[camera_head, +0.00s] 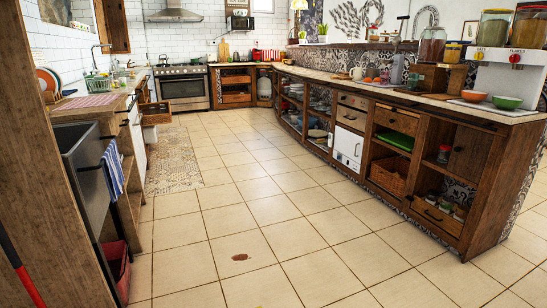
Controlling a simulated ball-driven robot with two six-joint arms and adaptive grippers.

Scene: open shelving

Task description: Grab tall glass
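I cannot make out a tall glass for certain in the head view. A small clear item stands by the sink on the left counter (112,92), too small to tell what it is. Tall glass jars with dark contents (432,46) stand on the right counter, and they look like storage jars. Neither of my grippers shows in this view.
A long curved wooden counter (440,100) with open shelves runs along the right. The stove (184,88) is at the back. A dark sink front (82,170) and a red bin (116,268) stand at the left.

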